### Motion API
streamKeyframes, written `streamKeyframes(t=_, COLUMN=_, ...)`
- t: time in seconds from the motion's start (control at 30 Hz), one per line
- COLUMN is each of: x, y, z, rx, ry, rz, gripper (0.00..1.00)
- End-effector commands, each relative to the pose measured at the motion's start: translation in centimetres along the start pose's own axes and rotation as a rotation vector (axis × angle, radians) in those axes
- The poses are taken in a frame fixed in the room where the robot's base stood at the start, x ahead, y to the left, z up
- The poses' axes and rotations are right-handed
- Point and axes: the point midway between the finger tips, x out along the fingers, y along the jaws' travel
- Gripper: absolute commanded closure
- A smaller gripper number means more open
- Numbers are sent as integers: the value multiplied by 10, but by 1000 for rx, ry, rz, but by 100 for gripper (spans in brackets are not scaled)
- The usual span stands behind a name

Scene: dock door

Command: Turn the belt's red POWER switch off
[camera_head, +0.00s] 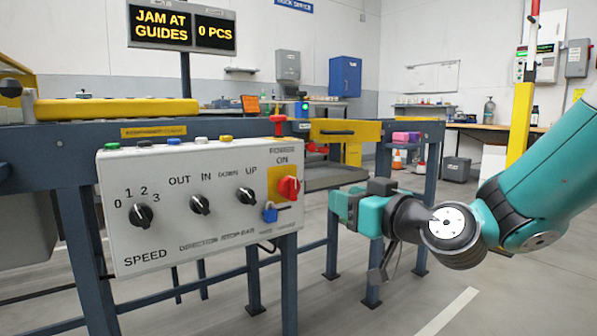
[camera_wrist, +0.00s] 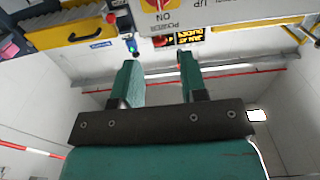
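The red POWER switch (camera_head: 289,188) sits on a yellow plate at the right end of the grey control panel (camera_head: 150,235), below the word ON. The way its handle points is too small to tell. In the wrist view part of the red switch (camera_wrist: 157,4) shows upside down at the top edge, with the words POWER and ON beside it. My gripper (camera_head: 345,207) is to the right of the panel, apart from the switch. In the wrist view my gripper (camera_wrist: 160,73) has its two teal fingers apart with nothing between them.
Black SPEED, DIRECTION and other knobs (camera_head: 247,196) fill the panel to the left. A display (camera_head: 183,26) reads JAM AT GUIDES, 0 PCS. A yellow post (camera_head: 520,125) stands at right. Floor at front right is clear.

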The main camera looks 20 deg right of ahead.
Motion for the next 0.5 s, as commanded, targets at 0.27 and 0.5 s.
streamKeyframes(t=0.27, x=33, y=0, z=-5, rx=5, ry=-9, rz=2, gripper=61)
streamKeyframes(t=0.5, x=76, y=-1, z=-6, rx=3, ry=-7, rz=1, gripper=61)
